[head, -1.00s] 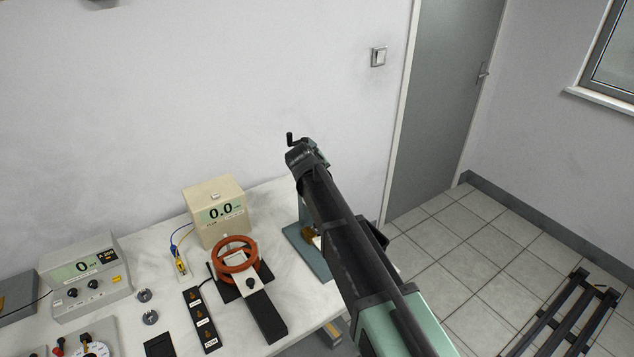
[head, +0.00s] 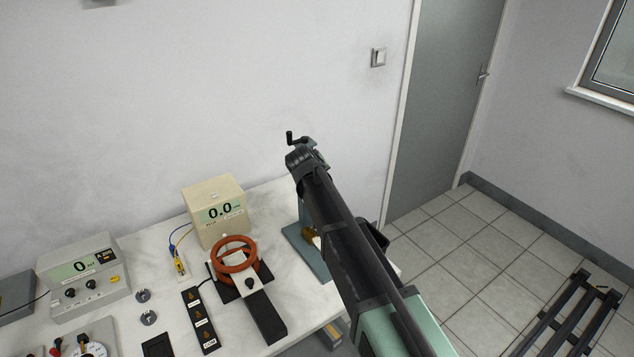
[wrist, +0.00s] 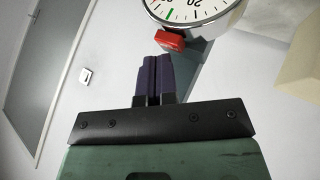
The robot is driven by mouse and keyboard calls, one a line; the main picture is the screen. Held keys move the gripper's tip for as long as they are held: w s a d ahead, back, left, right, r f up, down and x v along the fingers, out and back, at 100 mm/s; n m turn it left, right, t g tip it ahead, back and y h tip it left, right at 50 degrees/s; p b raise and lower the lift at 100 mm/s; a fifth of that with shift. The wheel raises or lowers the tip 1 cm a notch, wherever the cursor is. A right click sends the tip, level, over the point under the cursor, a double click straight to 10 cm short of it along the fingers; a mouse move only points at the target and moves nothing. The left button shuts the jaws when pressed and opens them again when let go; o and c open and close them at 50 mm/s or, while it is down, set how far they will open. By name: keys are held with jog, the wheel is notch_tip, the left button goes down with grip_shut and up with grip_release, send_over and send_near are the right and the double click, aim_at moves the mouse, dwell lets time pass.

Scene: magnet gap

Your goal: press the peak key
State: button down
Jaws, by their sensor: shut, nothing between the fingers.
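In the wrist view my gripper (wrist: 152,60) is shut, with its two dark fingers together and nothing between them. A red key-like block (wrist: 170,40) sits just beyond and slightly right of the fingertips, on the rim of a round white dial gauge (wrist: 195,8). I see a small gap between the fingertips and the red block, but cannot tell its depth. No lettering on the block is readable, so I cannot confirm that it is the peak key. In the head view my arm hides the gripper and the gauge.
In the head view a blue-grey stand base (head: 306,252) shows beside my arm.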

jog(key=shift+f, duration=0.25)
dwell(0.4)
jog(key=shift+r+p, duration=0.65)
jog(key=shift+r, duration=0.2)
notch_tip(320, 180, up, 5)
jog(key=p, duration=0.5)
jog(key=shift+r, duration=0.1)
dwell(0.3)
